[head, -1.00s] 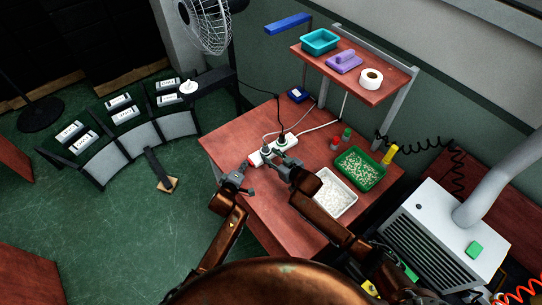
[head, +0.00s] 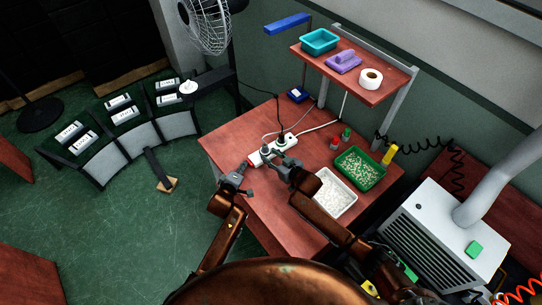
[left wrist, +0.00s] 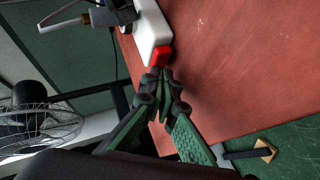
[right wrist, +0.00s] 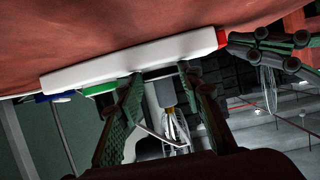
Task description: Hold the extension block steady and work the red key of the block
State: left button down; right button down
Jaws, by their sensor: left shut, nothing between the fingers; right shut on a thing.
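The white extension block (head: 262,155) lies on the red-brown table, with plugs and cables on it. Its red key (left wrist: 159,56) is at the end nearest my left gripper and also shows in the right wrist view (right wrist: 221,37). My left gripper (left wrist: 160,76) is shut and empty, its tips at the red key; whether they press it I cannot tell. The exact contact is partly hidden.
A white tray (head: 350,207) and a green tray (head: 342,176) of small parts stand right of my right gripper. Small red and green bottles and a yellow one (head: 389,155) are nearby. A shelf (head: 385,92) rises behind. The table's left part is clear.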

pick_arm(q)
jog(key=shift+a, duration=0.15)
jog(key=shift+s+a, duration=0.5)
jog(key=shift+a, duration=0.35)
jog(key=shift+s+a, duration=0.55)
jog(key=shift+a, duration=0.25)
jog(key=shift+s+a, duration=0.5)
jog(key=shift+a, duration=0.35)
pick_arm(e)
jog(key=c, duration=1.2)
grip_release()
jog(key=shift+c, duration=0.2)
jog(key=v, duration=1.2)
